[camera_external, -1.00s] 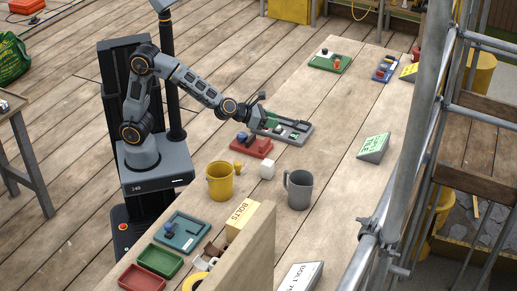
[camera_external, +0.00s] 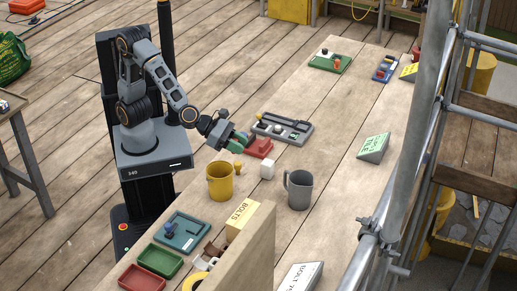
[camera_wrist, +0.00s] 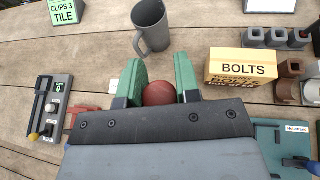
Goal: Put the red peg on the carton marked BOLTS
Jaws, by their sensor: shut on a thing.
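In the wrist view, my gripper (camera_wrist: 159,88) has its two green fingers shut on a round-ended red peg (camera_wrist: 158,93). In the external view, my gripper (camera_external: 243,142) is at the near end of the red block (camera_external: 260,148), and I cannot make out the peg between the fingers. The carton marked BOLTS (camera_external: 237,228) stands at the near end of the table, partly behind a tan board. It also shows in the wrist view (camera_wrist: 240,75), right of the gripper, its visible top clear.
A grey switch board (camera_external: 283,128) lies behind the gripper. A teal plate (camera_external: 182,232) and trays lie left of the carton.

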